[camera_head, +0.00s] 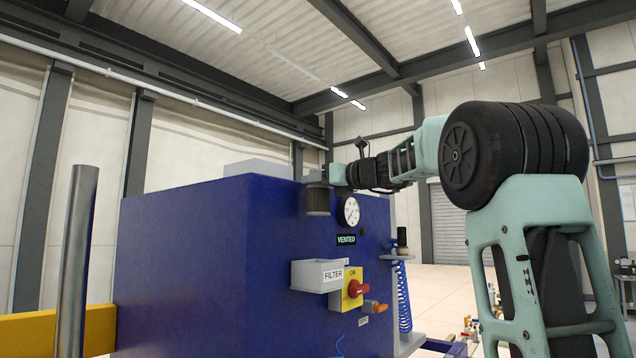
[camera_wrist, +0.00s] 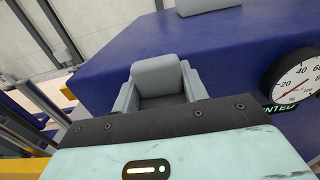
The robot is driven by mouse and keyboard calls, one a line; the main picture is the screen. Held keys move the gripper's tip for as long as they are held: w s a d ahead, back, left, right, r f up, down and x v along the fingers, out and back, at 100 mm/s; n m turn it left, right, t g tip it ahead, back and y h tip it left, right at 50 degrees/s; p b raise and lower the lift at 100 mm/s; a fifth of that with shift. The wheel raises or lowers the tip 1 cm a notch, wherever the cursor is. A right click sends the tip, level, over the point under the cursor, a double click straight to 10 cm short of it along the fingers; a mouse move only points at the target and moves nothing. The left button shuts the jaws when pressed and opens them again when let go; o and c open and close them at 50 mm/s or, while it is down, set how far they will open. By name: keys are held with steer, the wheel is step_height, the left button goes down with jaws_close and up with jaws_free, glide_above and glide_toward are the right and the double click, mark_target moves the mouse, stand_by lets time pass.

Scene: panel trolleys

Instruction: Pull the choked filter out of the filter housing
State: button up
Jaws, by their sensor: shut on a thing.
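The choked filter (camera_head: 318,202) is a dark cylinder under a light grey top, hanging upright in front of the blue cabinet. My gripper (camera_head: 323,177) is shut on its grey top, coming from the right. In the wrist view my gripper (camera_wrist: 163,92) has its grey fingers on both sides of a grey block, the filter's top (camera_wrist: 157,70); the dark body is mostly hidden there. The filter housing (camera_head: 315,276), an open-topped grey box labelled FILTER, sits on the cabinet's front. The filter is well above it, with a clear gap between them.
The blue cabinet (camera_head: 200,265) stands close behind the filter. A gauge (camera_head: 349,211) and a lit VENTED sign (camera_head: 346,239) are right of it. A yellow ON switch (camera_head: 352,287) with a red knob adjoins the housing. A blue coiled hose (camera_head: 404,297) hangs farther right.

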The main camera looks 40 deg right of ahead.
steer(key=shift+r+p, duration=2.15)
steer(key=shift+r, duration=0.4)
